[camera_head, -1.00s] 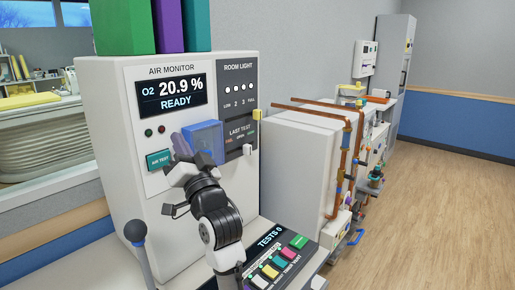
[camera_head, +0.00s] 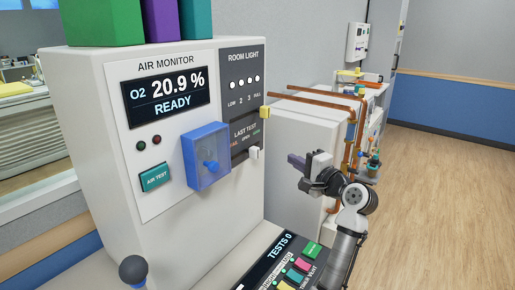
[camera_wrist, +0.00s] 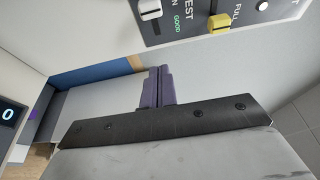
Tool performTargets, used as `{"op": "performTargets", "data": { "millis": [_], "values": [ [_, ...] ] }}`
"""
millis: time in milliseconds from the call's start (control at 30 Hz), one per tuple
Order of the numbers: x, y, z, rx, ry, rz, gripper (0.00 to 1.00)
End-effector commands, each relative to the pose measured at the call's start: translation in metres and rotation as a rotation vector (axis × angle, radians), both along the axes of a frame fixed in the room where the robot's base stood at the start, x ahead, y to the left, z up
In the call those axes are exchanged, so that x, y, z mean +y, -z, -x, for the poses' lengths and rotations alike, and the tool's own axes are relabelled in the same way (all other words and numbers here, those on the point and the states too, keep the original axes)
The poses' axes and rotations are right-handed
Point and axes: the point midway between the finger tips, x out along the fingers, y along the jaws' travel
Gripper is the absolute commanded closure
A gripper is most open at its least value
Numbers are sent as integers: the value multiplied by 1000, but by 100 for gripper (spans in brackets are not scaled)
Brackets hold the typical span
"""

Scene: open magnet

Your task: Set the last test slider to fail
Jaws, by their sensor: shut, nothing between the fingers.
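The last test slider has a white knob (camera_head: 254,153) on the dark LAST TEST panel (camera_head: 243,134), at the right end by the green label. The red label is at the panel's left end. In the wrist view the white knob (camera_wrist: 149,8) is at the top edge, by the word GOOD. My gripper (camera_head: 294,160) is shut and empty, with purple fingers, to the right of the knob and apart from it. The shut fingertips (camera_wrist: 157,72) also show in the wrist view, pointing up, below the panel.
A yellow room light knob (camera_head: 265,112) sticks out just above the white knob. A blue see-through box (camera_head: 206,155) with a blue knob juts out left of the panel. A keyed console (camera_head: 290,262) lies below. White cabinets with copper pipes (camera_head: 318,104) stand behind my gripper.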

Motion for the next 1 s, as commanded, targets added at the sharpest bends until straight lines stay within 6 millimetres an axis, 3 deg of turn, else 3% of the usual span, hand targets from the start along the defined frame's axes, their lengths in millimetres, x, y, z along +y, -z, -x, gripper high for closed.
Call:
{"op": "performTargets", "data": {
  "millis": [533,1000],
  "values": [
    [5,1,-6,0,-2,1,100],
    [56,0,-74,-1,-2,2,100]
  ]
}}
